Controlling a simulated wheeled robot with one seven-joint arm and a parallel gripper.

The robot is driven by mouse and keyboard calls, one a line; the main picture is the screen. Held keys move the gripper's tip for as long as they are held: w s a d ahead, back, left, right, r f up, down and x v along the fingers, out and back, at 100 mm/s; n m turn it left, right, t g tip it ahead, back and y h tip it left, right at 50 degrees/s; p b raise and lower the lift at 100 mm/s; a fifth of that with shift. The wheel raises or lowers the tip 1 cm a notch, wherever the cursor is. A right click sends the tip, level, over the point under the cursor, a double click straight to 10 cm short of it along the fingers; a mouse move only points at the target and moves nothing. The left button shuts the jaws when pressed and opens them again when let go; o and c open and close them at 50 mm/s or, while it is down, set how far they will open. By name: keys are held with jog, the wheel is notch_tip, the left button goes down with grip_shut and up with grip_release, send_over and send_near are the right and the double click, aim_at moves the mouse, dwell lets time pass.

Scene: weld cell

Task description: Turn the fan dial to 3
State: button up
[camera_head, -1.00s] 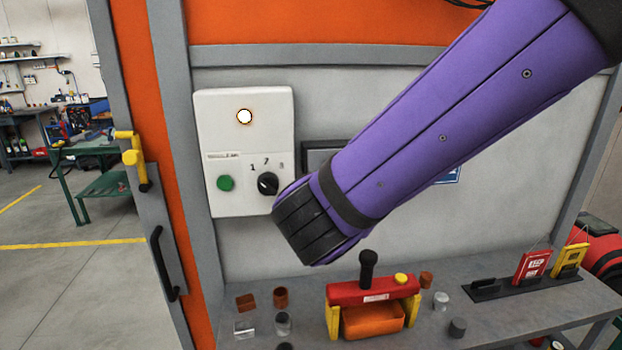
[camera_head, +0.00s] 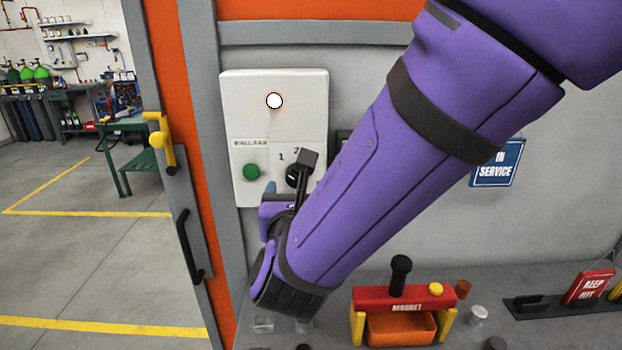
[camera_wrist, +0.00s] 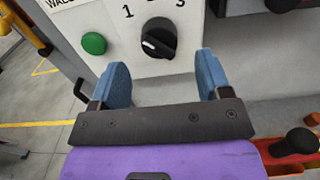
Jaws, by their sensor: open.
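The black fan dial (camera_head: 293,177) sits low on a white wall box (camera_head: 275,130), partly hidden by my arm. In the wrist view the dial (camera_wrist: 158,38) shows whole, with 1 at its upper left and 3 at its upper right; the 2 is mostly cut off. A pale mark shows on the dial's left part; I cannot tell its exact setting. My gripper (camera_wrist: 162,66) is open, its two blue fingers apart and empty. The dial appears between and just beyond the fingertips, with no contact visible. In the head view only one blue fingertip shows, below the dial.
A green button (camera_head: 251,172) is left of the dial, and a lit white lamp (camera_head: 274,101) is above. Below, a bench carries a red magnet tool (camera_head: 405,298) with an orange tray. A door with a black handle (camera_head: 189,246) stands at left.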

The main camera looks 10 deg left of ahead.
aim_at(296, 183)
jog(key=shift+x, duration=2.25)
jog(key=c, duration=0.9)
